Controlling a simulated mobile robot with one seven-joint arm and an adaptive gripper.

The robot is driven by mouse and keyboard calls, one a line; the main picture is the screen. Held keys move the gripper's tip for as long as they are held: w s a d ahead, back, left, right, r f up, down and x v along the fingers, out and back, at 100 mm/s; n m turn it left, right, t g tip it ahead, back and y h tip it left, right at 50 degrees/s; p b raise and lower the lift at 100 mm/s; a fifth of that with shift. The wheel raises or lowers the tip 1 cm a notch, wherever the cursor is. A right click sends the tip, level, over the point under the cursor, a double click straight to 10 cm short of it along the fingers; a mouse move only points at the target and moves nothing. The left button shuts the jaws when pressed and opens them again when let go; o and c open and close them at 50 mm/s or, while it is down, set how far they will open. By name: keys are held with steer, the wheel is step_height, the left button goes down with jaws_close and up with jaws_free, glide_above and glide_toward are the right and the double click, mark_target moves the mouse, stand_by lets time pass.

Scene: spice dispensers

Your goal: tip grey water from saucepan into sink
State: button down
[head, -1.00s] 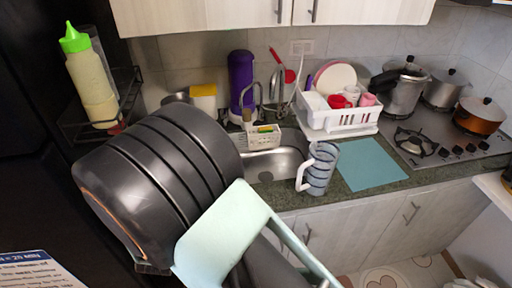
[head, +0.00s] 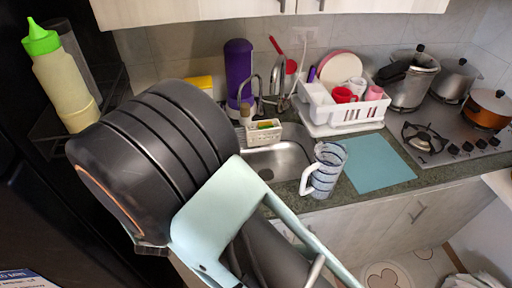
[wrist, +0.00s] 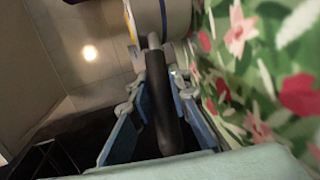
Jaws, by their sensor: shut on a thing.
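In the wrist view, my gripper (wrist: 156,80) has its blue fingers closed around a long black handle. The handle leads up to a pale grey rounded body, the saucepan (wrist: 163,16), of which only the near part shows at the top edge. The inside of the saucepan and any water are hidden. In the head view, the steel sink (head: 294,160) is set in the dark counter, with a drain visible. My arm fills the lower left there; my gripper and the saucepan do not show in that view.
A striped mug (head: 328,166) stands at the sink's right front edge, beside a teal mat (head: 382,164). A dish rack (head: 345,113) is behind. A sponge caddy (head: 264,134) sits at the sink's back. A green-capped bottle (head: 66,88) is at left. Floral cloth (wrist: 262,80) is close right.

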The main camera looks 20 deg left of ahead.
steer(key=shift+r, duration=0.25)
steer(key=w+d+r+m, duration=0.1)
steer(key=w+d+r+m+g, duration=0.1)
steer(key=r, duration=0.2)
steer(key=shift+w+d+r+m+y+b, duration=0.2)
steer(key=shift+w+d+m+y+b, duration=0.1)
steer(key=shift+w+d+m+b, duration=0.1)
steer(key=shift+g, duration=0.3)
